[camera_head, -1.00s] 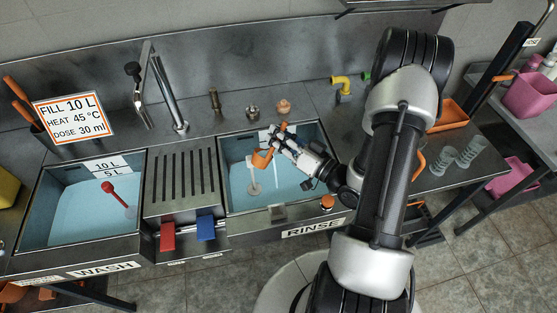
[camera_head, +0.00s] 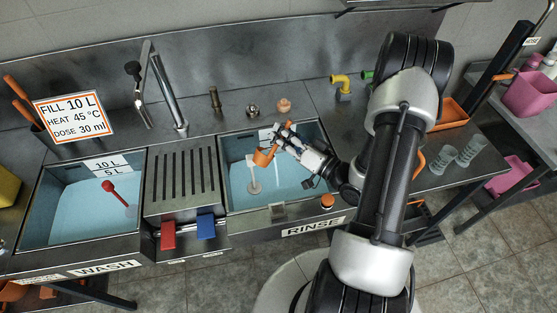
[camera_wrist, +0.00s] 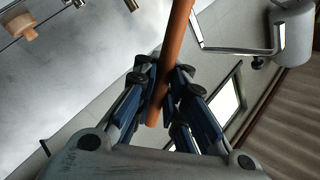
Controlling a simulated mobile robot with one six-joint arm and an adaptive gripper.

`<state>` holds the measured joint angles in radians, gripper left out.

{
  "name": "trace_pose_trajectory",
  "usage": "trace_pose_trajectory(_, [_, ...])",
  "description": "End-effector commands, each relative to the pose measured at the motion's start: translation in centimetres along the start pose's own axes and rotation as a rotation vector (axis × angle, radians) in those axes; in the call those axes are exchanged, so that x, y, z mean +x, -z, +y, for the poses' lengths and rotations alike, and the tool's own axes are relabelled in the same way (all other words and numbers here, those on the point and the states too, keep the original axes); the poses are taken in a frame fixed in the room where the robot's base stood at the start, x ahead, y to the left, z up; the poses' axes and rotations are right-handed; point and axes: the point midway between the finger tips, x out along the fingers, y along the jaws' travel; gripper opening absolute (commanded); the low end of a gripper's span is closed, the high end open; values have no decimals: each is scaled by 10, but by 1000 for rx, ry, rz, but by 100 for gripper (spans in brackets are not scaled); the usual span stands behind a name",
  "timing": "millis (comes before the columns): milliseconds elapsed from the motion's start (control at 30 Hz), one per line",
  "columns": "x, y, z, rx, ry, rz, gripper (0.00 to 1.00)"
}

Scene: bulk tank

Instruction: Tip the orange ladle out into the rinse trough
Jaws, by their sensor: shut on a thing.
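The orange ladle (camera_head: 263,158) hangs over the rinse trough (camera_head: 224,196), its cup above the trough's left part. The cup looks tilted; I cannot see what is inside it. My gripper (camera_head: 284,137) is shut on the ladle's handle, above the water near the trough's back. In the wrist view the orange handle (camera_wrist: 176,45) runs between the two fingers of my gripper (camera_wrist: 165,78); the cup is out of that view. The trough holds pale blue water, and a white upright piece (camera_head: 254,187) stands in it below the cup.
The wash trough (camera_head: 140,190) on the left holds water and a red-handled tool (camera_head: 110,189). A slotted drainer (camera_head: 177,178) with red and blue handles lies between the troughs. A tap (camera_head: 165,95) stands behind. Clear cups (camera_head: 470,150) stand at right.

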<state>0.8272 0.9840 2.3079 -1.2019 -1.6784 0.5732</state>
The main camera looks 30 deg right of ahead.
Motion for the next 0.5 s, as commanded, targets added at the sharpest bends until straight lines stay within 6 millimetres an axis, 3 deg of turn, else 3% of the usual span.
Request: trace_pose_trajectory(500, [-1, -1, 10, 57, 1, 5, 0])
